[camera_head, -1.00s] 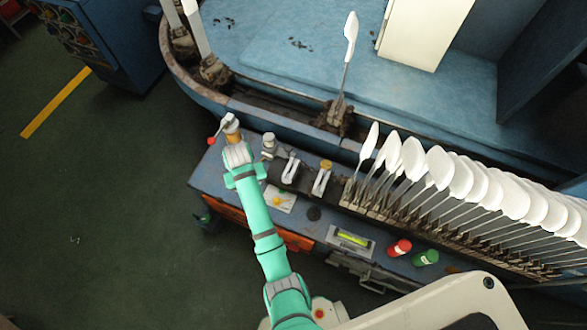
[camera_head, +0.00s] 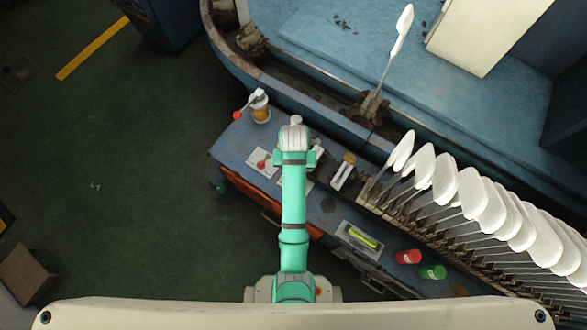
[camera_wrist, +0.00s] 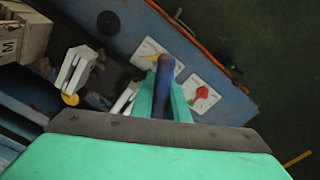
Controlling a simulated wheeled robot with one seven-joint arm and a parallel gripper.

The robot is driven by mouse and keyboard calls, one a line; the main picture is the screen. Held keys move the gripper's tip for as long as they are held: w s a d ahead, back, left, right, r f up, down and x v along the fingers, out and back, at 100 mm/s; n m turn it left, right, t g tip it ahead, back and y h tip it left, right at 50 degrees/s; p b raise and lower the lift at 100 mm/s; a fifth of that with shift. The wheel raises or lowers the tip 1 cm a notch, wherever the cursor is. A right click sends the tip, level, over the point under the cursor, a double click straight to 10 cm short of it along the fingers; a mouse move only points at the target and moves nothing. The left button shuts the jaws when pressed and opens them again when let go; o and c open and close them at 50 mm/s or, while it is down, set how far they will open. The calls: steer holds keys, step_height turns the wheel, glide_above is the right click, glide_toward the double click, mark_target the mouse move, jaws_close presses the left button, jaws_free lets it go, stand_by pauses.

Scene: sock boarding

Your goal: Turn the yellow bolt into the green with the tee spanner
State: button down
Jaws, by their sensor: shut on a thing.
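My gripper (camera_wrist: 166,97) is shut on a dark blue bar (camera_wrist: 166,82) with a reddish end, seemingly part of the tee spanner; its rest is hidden. In the head view my gripper (camera_head: 293,150) is over the bench, and the held thing is hidden beneath it. A white plate with a small yellow piece (camera_wrist: 152,57), probably the yellow bolt, lies just beyond the bar in the wrist view. My arm mostly covers that plate in the head view. I cannot make out the green clearly.
A plate with a red knob (camera_head: 262,163) lies left of my arm. A jar (camera_head: 260,110) with a red-balled rod stands at the bench's left end.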

steer(key=shift+a+f, duration=0.1)
steer(key=shift+a, duration=0.05)
steer(key=shift+f, duration=4.05)
steer(key=shift+f+n, duration=0.1)
steer(key=shift+n, duration=0.8)
steer(key=n, duration=0.5)
steer(key=shift+w+n, duration=0.1)
steer(key=shift+n, duration=0.2)
steer(key=n, duration=0.6)
steer(key=shift+w+n, duration=0.1)
steer(key=shift+n, duration=0.2)
steer(key=shift+m, duration=0.7)
steer(key=shift+r, duration=3.05)
